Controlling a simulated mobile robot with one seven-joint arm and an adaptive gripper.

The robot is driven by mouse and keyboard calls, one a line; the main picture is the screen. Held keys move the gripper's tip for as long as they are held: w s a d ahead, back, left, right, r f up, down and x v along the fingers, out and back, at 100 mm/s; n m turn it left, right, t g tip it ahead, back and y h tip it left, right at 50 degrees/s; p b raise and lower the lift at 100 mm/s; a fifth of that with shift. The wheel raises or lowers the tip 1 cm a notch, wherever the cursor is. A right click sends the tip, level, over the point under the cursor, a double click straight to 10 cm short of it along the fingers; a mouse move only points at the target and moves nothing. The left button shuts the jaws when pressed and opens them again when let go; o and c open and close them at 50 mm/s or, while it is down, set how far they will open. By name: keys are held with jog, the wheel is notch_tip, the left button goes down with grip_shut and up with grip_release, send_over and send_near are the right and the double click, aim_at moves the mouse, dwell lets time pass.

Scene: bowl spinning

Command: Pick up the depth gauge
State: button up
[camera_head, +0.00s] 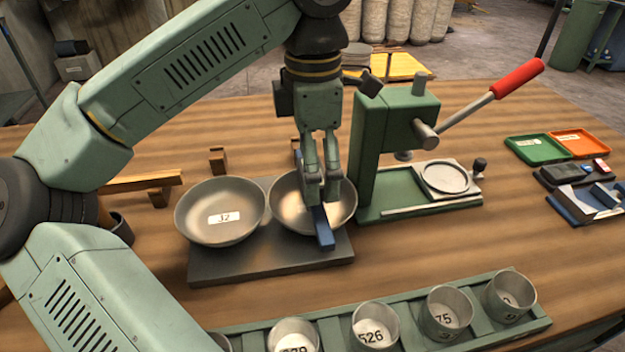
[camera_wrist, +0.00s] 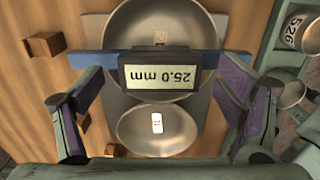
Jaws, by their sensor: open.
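The depth gauge is a blue bar with a dark display reading 25.0 mm. It lies across the right-hand metal bowl (camera_head: 340,204), and its near blue end (camera_head: 324,230) sticks out past the rim in the head view. My gripper (camera_head: 321,192) is directly over it and hides its middle there. In the wrist view the gauge's display (camera_wrist: 160,73) sits between my widely spread fingers (camera_wrist: 161,82), with a gap on each side. My gripper is open and holds nothing. I cannot tell from these views whether the fingers touch the bar.
A second bowl (camera_head: 220,208) marked 32 stands to the left on the same grey plate (camera_head: 265,265). A green press (camera_head: 390,140) with a red-handled lever stands close on the right. A rack of several metal cups (camera_head: 400,318) lies in front. Wooden blocks (camera_head: 217,160) are behind.

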jog(key=shift+f, duration=0.85)
jog(key=shift+c, duration=0.2)
jog(key=c, duration=1.5)
jog(key=shift+c, duration=0.2)
jog(key=shift+r, duration=0.1)
